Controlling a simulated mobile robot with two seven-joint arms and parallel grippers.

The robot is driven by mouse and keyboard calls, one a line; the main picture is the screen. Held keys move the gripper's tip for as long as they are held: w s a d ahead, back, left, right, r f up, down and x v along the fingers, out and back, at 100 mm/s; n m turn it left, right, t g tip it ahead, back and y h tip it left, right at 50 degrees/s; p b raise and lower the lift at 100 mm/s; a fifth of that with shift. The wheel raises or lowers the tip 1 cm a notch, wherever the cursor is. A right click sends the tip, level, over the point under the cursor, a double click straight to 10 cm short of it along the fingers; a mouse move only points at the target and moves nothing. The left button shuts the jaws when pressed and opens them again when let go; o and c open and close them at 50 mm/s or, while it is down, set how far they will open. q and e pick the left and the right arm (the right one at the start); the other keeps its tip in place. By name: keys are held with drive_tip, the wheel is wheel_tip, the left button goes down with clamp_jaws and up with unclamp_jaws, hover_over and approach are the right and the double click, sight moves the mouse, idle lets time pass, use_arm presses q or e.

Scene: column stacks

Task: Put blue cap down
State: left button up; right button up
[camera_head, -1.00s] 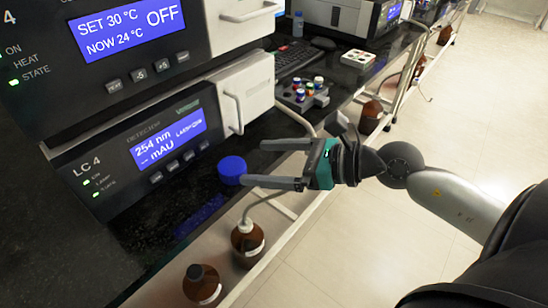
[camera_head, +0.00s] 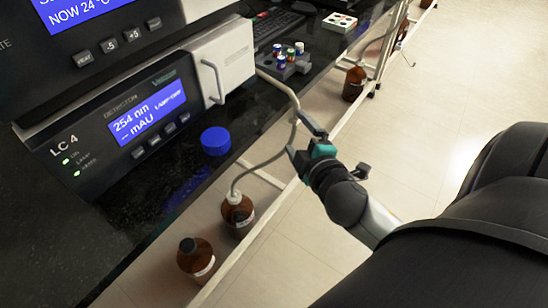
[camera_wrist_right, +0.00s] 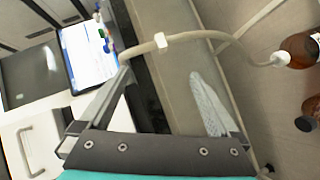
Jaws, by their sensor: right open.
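The blue cap (camera_head: 215,141) lies on the black bench top, in front of the LC 4 detector and near the bench's front edge. My right gripper (camera_head: 297,136) is open and empty, to the right of the cap and apart from it, out past the bench edge. In the right wrist view its two fingers (camera_wrist_right: 158,74) are spread with no cap between them. The cap does not show in that view. My left gripper is not in view.
A pale tube (camera_head: 281,156) runs from a brown bottle (camera_head: 237,214) up past my right fingers; whether they touch is unclear. Another brown bottle (camera_head: 196,259) stands nearby. The detector (camera_head: 100,150) backs the cap. A grey vial rack (camera_head: 290,68) sits farther along the bench.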

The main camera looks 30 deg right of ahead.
drive_tip(key=s+a+f+m+g+y, duration=0.4)
drive_tip(key=s+a+f+m+g, duration=0.4)
drive_tip(key=f, duration=0.9)
drive_tip(key=s+a+g, duration=0.2)
drive_tip(key=s+a, duration=0.2)
drive_tip(key=a, duration=0.2)
drive_tip(key=shift+s+a+m+y, duration=0.35)
drive_tip(key=shift+a+m+y, duration=0.05)
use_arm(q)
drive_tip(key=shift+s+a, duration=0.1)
use_arm(e)
drive_tip(key=shift+r, duration=0.15)
